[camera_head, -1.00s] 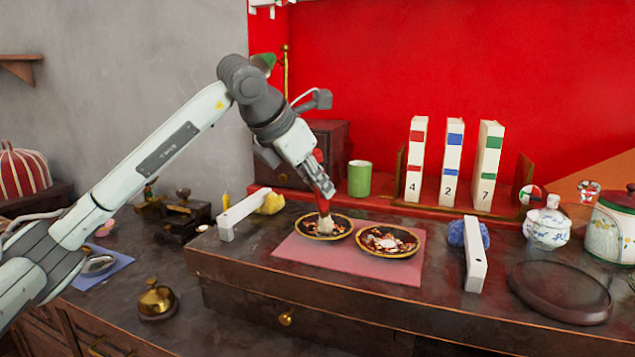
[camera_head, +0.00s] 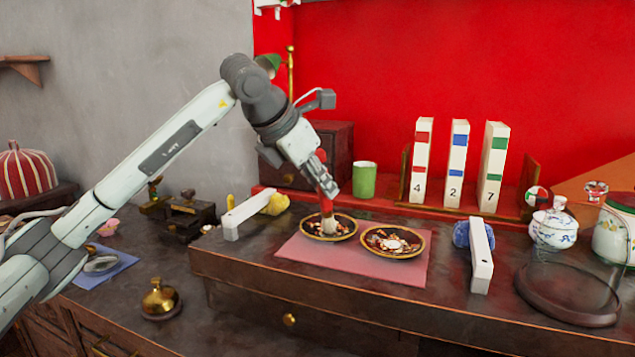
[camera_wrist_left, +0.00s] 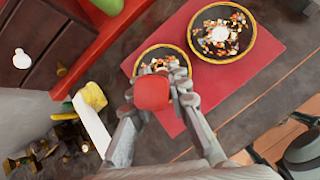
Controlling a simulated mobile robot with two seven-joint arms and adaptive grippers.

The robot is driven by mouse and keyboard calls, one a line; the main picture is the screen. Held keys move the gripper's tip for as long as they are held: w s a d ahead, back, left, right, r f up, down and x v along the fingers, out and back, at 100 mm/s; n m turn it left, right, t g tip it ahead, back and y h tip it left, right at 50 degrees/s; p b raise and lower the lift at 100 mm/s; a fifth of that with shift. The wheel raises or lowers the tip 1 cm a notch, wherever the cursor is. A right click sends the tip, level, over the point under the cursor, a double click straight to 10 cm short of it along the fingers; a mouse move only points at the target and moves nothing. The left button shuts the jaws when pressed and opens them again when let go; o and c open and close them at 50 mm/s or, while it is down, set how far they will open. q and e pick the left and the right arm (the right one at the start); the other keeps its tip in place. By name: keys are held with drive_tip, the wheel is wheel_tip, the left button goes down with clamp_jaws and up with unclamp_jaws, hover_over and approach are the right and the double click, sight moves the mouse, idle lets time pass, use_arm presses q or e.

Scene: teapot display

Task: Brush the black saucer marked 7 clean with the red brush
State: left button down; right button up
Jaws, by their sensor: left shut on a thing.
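Two black saucers with gold rims lie side by side on a pink mat (camera_head: 300,250), the left saucer (camera_head: 352,233) and the right saucer (camera_head: 393,257). Both hold bits of brown, white and orange debris; I cannot read a number on either. My left gripper (camera_head: 330,187) is shut on the red brush (camera_head: 326,205), held nearly upright above the left saucer. Its pale bristles (camera_head: 327,224) reach down to the left saucer and seem to touch it. In the left wrist view the red handle end (camera_wrist_left: 152,93) hides part of that saucer. My right gripper is not in view.
White blocks flank the mat on the left (camera_head: 246,213) and right (camera_head: 480,256), beside a yellow cloth (camera_head: 277,204) and a blue cloth (camera_head: 461,233). Behind stand a green cup (camera_head: 364,180) and three white binders marked 4, 2 and 7 (camera_head: 491,168). A brass bell (camera_head: 160,298) stands lower left.

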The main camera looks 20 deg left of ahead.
use_arm(q)
drive_tip(key=shift+w+d, duration=0.1)
drive_tip(key=shift+w, duration=0.5)
drive_tip(key=shift+s, duration=0.65)
drive_tip(key=shift+w, duration=0.6)
drive_tip(key=shift+w+a, duration=0.15)
drive_tip(key=shift+a, duration=0.35)
drive_tip(key=shift+s+d+b, duration=0.35)
drive_tip(key=shift+s+d, duration=0.15)
drive_tip(key=shift+s, duration=0.25)
